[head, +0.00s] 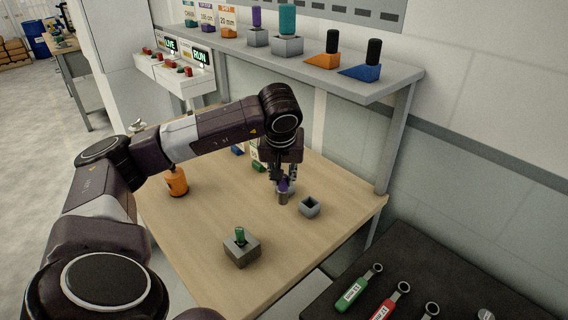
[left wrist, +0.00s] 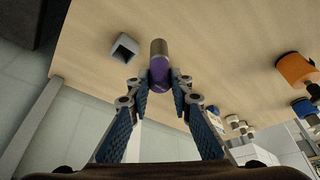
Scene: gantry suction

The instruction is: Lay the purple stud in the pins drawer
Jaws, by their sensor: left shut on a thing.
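My left gripper (head: 284,176) is shut on a purple stud (head: 283,191) over the wooden table, with the stud upright and its grey metal end pointing down. In the left wrist view the stud (left wrist: 160,74) sits between the fingertips of my left gripper (left wrist: 159,88). An empty grey square socket block (head: 309,207) stands just right of the stud; it also shows in the left wrist view (left wrist: 125,47). I cannot make out a pins drawer in either view. My right gripper is not in view.
A grey block with a green stud (head: 240,247) stands at the table's front. An orange cylinder (head: 177,182) stands at left. A shelf (head: 345,87) with blocks and wedges runs along the back. A dark surface (head: 460,270) with wrenches lies at lower right. The table's right front is clear.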

